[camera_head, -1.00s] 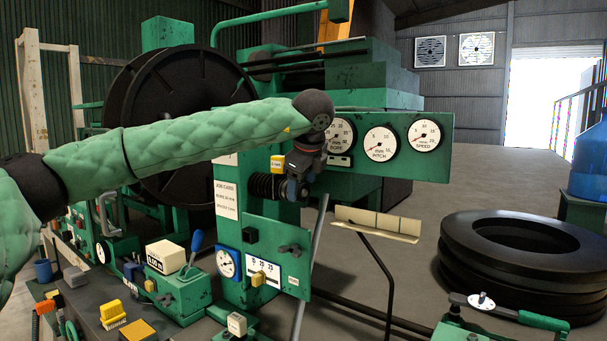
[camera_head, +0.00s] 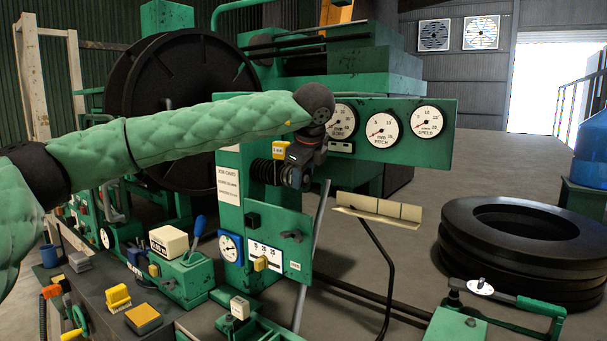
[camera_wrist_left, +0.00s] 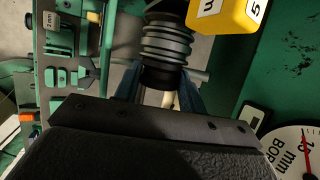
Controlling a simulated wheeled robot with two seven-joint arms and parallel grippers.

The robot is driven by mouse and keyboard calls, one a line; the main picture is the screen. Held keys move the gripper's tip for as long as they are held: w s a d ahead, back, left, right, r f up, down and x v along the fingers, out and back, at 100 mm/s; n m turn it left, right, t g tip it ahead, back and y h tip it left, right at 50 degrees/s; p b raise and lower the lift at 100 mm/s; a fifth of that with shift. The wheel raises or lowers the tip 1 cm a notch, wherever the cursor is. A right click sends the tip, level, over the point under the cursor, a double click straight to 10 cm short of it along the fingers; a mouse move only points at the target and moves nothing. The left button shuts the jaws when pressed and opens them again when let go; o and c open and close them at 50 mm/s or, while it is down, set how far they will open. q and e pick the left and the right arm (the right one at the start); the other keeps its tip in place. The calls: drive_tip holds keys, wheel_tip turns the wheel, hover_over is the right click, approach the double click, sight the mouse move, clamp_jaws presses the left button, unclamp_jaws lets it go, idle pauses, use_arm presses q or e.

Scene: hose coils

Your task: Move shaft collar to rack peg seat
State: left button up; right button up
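In the head view my left gripper (camera_head: 294,177) is up against the green machine post, just right of a stack of dark rings (camera_head: 262,172) on a peg below a yellow tag. In the left wrist view its two blue fingers (camera_wrist_left: 160,92) stand apart on either side of a black collar-like ring (camera_wrist_left: 158,77) at the near end of the ribbed grey stack (camera_wrist_left: 166,42). A pale rod end shows between the fingers. I cannot tell whether the fingers press on that ring, or if it is the shaft collar. My right gripper is not in view.
A gauge panel (camera_head: 402,112) is close right of the gripper. The yellow tag (camera_wrist_left: 225,15) sits beside the stack. A cream angled tray (camera_head: 378,207) and black hose coils (camera_head: 520,240) stand to the right.

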use_arm(q)
clamp_jaws()
drive_tip(key=o, duration=0.5)
unclamp_jaws()
clamp_jaws()
drive_tip(key=shift+s+d+b, duration=0.2)
drive_tip(key=shift+d+b, duration=0.05)
drive_tip(key=shift+b, duration=0.05)
drive_tip(key=shift+s+d, duration=0.1)
drive_tip(key=s+d+b, duration=0.4)
drive_tip(key=d+b, duration=0.1)
drive_tip(key=shift+d+b, duration=0.2)
drive_tip(key=shift+b, duration=0.2)
idle(0.7)
